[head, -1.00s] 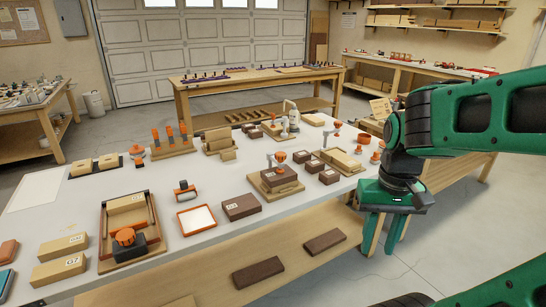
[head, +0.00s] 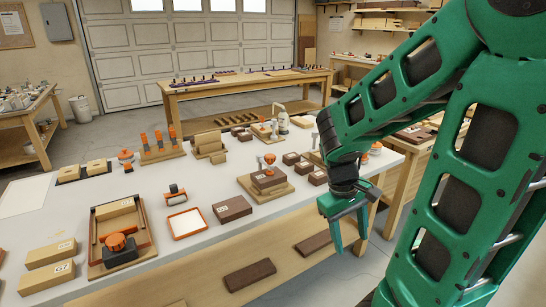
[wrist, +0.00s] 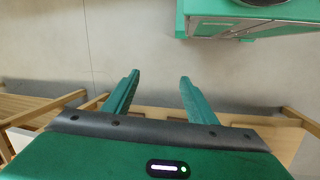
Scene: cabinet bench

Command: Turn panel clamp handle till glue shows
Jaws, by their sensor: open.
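A wooden panel clamp frame (head: 93,232) lies at the front left of the grey bench top, with a pale block (head: 115,212) inside it. Its round orange handle (head: 117,242) sits on a dark block at the frame's front. No glue can be made out there at this size. My gripper (head: 348,238) points down beyond the bench's front edge, well to the right of the clamp. In the wrist view its fingers (wrist: 160,78) are apart with nothing between them, above the floor.
An orange-rimmed white tray (head: 187,222), a dark block (head: 232,209) and a small dark-and-orange tool (head: 175,193) lie right of the clamp. Labelled pale blocks (head: 50,254) lie left. A board with an orange-topped fixture (head: 268,180) stands nearer my gripper. A lower shelf (head: 215,270) holds dark blocks.

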